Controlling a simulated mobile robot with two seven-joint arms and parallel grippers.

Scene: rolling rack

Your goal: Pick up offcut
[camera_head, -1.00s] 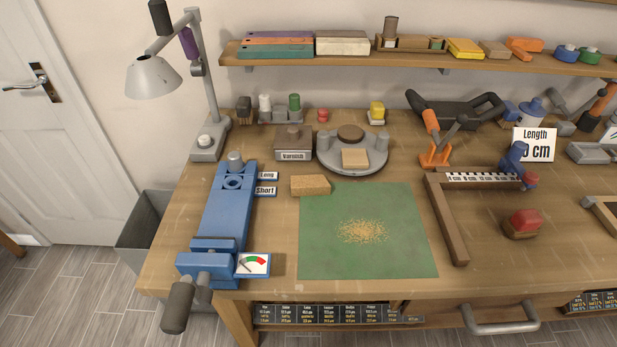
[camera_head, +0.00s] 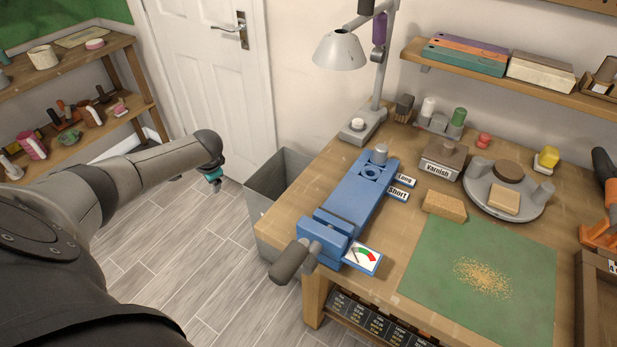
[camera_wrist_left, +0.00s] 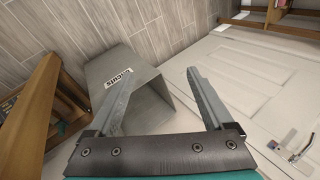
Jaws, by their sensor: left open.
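I cannot tell for sure which thing is the offcut. A small tan block (camera_head: 444,206) lies on the bench beside the green mat, and a paler block (camera_head: 504,200) rests on the grey round tray (camera_head: 531,206). My left gripper (camera_wrist_left: 172,72) is open and empty, its two grey fingers spread. In the head view it hangs over the floor (camera_head: 217,186), left of the bench and far from both blocks. The grey bin (camera_wrist_left: 104,68) with a small white label shows beyond the fingers; its contents are hidden. My right gripper is out of view.
The bin (camera_head: 262,190) stands on the floor between the door and the bench. A blue clamp-like device (camera_head: 352,200) and a lamp (camera_head: 340,52) stand along the bench's left side. The green mat (camera_head: 430,265) bears sawdust. Open floor lies left of the bin.

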